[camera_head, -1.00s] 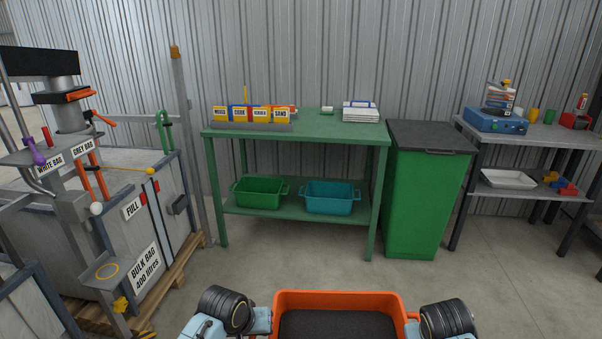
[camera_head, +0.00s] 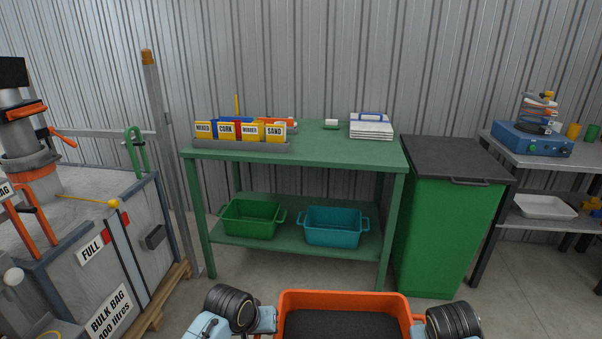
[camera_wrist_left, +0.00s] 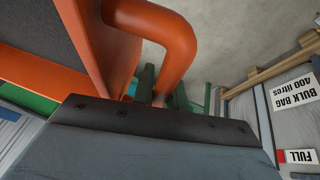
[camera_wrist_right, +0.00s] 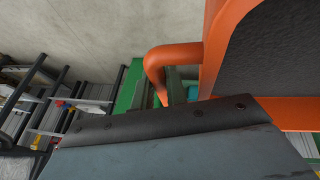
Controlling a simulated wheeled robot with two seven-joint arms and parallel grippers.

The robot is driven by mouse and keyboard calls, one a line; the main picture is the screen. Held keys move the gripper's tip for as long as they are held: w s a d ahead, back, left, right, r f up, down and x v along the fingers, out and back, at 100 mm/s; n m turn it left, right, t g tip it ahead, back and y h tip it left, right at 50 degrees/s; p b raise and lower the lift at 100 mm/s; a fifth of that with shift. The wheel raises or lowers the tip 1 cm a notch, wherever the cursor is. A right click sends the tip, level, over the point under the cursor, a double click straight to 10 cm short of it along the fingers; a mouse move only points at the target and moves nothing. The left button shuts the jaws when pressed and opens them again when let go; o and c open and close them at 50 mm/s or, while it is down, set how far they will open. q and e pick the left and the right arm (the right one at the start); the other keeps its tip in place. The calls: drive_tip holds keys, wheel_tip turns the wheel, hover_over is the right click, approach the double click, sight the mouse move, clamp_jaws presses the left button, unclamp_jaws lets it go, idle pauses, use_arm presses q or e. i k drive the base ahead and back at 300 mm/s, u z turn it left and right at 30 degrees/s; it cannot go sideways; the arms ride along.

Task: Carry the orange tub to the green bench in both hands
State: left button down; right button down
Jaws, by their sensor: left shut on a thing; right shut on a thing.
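The orange tub (camera_head: 345,297), with dark granular fill inside, is at the bottom middle of the head view, held level in front of me. My left gripper (camera_head: 268,319) is shut on the tub's left handle; that handle shows in the left wrist view (camera_wrist_left: 177,45). My right gripper (camera_head: 418,323) is shut on the right handle, which shows in the right wrist view (camera_wrist_right: 160,65). The fingertips are mostly hidden. The green bench (camera_head: 320,150) stands ahead, beyond the tub, with its top higher in the picture.
On the bench top are a rack of labelled cards (camera_head: 240,135) at left and white sheets (camera_head: 371,127) at right; the front middle is bare. Its shelf holds green (camera_head: 250,220) and teal (camera_head: 333,227) tubs. A green bin (camera_head: 450,220) stands right; a bulk bag (camera_head: 110,240) left.

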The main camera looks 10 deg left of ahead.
sight(351, 148)
drive_tip(key=i, duration=1.55)
